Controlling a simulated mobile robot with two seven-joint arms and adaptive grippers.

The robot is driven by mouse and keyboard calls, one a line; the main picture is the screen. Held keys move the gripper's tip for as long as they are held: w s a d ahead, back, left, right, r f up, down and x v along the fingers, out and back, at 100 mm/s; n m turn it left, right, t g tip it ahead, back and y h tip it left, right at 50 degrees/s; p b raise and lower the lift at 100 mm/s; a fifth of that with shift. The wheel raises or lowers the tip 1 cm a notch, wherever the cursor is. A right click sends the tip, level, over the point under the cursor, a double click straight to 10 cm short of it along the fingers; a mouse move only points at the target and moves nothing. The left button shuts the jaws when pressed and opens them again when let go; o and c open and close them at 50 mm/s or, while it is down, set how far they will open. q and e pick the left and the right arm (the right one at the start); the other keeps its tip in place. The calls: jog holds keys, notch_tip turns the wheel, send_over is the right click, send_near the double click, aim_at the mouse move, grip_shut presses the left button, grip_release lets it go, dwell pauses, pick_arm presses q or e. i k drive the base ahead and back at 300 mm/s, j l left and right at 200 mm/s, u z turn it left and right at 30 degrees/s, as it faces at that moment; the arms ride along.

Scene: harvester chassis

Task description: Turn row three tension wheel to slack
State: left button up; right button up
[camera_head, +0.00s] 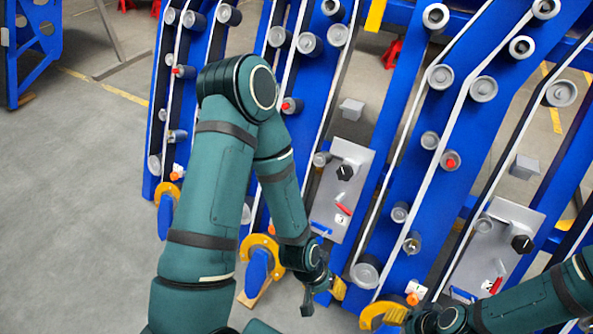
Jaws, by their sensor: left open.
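Blue harvester rows carry rollers, white belts and grey panels. One grey panel (325,205) has a black knob (345,172), a red lever (343,209) and a small label. A second panel (490,265) at right has a similar black knob (522,243). I cannot tell which part is the row three tension wheel, as the row numbers are too small to read. My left gripper (322,296) is open, below the first panel and apart from its knob. My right gripper (424,321) is at the bottom edge, partly out of frame; its fingers are unclear.
Yellow curved pieces (263,243) stand at the row ends, another (380,313) close to my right gripper. Grey rollers (365,273) line the blue frames. My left arm hides part of the left rows. Bare concrete floor (75,200) lies open at left.

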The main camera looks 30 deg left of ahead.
aim_at(346, 172)
jog(key=j+u, duration=0.15)
jog(key=u, duration=0.3)
jog(key=j, duration=0.2)
jog(key=i+j+z, duration=0.25)
jog(key=j, duration=0.15)
jog(key=j+z, duration=0.2)
jog(key=j, duration=0.15)
jog(key=z, duration=1.1)
